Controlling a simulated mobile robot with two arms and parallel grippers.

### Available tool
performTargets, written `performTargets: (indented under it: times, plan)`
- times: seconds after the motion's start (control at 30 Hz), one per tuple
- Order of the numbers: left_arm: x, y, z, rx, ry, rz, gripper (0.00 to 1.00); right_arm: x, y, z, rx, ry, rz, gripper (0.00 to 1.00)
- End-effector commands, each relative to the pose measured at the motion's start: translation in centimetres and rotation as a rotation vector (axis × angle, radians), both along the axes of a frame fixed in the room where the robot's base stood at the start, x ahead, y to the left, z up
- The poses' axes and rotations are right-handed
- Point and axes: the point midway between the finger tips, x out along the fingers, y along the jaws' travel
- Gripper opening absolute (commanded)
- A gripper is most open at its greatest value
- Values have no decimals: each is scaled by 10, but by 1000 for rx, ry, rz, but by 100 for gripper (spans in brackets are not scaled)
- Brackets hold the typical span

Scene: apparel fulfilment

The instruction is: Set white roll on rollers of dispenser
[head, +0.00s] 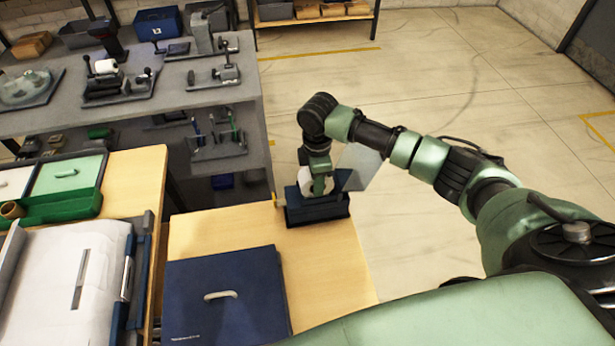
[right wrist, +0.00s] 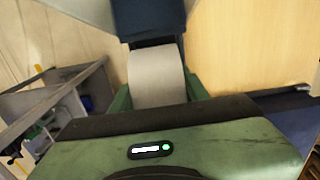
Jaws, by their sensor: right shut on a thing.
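The white roll (right wrist: 157,78) sits between the green fingers of my right gripper (right wrist: 158,98) in the right wrist view. My right gripper (head: 318,186) is shut on it, and in the head view it points down at the dark blue dispenser (head: 316,212). The dispenser stands at the far right corner of the wooden table. A dark blue part of it (right wrist: 148,16) also shows just beyond the roll in the right wrist view. The gripper hides most of the roll in the head view, and I cannot tell whether the roll touches the rollers. My left gripper is not in view.
A navy box with a pale handle (head: 226,300) lies on the wooden table (head: 215,232) near the dispenser. A grey shelf unit (head: 120,118) with several devices stands behind. A green tray (head: 55,205) and a white case (head: 60,285) are at left. Floor is open at right.

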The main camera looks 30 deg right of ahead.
Motion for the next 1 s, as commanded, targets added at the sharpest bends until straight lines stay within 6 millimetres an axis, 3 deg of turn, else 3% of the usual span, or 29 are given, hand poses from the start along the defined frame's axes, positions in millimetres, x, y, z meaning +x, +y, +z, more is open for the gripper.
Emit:
performTargets:
  times: [0.37,0.4,0.47,0.7,0.73,0.8,0.83,1.0]
  plan:
    - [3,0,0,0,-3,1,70,0,0,1,1,-1,0,0]
    - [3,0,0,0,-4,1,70,0,0,1,1,-1,0,51]
    - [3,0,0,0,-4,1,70,1,0,1,1,-1,1,68]
    - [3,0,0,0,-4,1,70,0,0,0,1,0,1,71]
    - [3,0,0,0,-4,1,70,0,0,0,0,1,1,74]
    - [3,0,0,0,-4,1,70,0,0,0,0,1,1,93]
    - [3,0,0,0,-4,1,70,0,0,0,0,1,1,96]
    - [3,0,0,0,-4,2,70,0,0,0,0,1,1,96]
